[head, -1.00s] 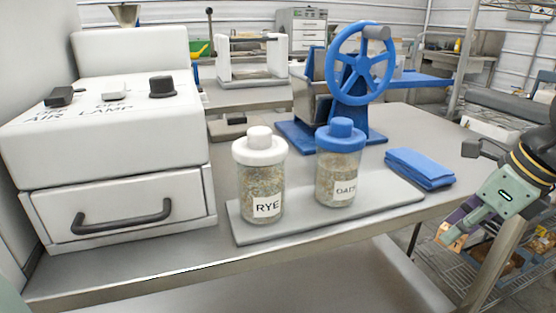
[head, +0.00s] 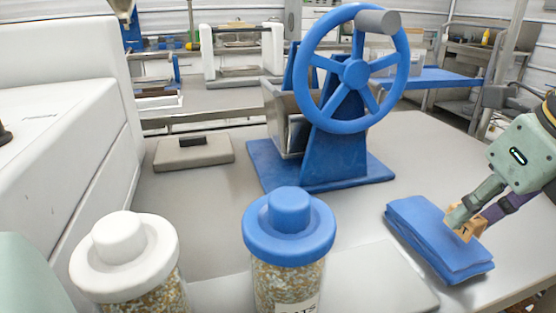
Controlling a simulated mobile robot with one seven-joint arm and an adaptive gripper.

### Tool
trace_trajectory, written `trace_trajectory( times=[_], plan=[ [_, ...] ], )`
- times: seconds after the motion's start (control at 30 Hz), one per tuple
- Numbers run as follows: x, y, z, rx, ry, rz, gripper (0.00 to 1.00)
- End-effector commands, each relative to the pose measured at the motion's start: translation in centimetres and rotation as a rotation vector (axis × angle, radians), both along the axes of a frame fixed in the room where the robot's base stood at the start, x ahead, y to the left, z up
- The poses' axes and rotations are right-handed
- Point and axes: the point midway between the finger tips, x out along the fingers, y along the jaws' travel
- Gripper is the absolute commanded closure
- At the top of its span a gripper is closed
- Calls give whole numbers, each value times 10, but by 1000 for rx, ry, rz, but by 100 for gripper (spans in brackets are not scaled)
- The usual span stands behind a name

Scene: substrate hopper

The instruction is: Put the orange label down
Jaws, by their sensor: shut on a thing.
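My gripper (head: 466,224) is at the right of the head view, shut on the orange label (head: 467,222), a small tan-orange piece with a dark mark on it. The fingers hide part of the label. The label shows in front of the folded blue cloth (head: 425,230), over its right part. I cannot tell whether it touches the cloth or is held just above it.
A blue hand-wheel machine (head: 330,150) stands behind. A grey block (head: 193,154) lies at left. Bare tabletop (head: 400,150) shows behind the cloth.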

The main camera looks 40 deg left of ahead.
Motion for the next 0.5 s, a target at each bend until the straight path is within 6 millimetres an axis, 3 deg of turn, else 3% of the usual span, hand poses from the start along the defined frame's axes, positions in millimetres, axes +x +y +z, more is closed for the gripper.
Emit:
trace_trajectory(
  times=[0.33, 0.5],
  plan=[
    [2, 0, 0, 0, 0, 0, 92],
    [27, -7, -1, 2, 3, 0, 92]
  ],
)
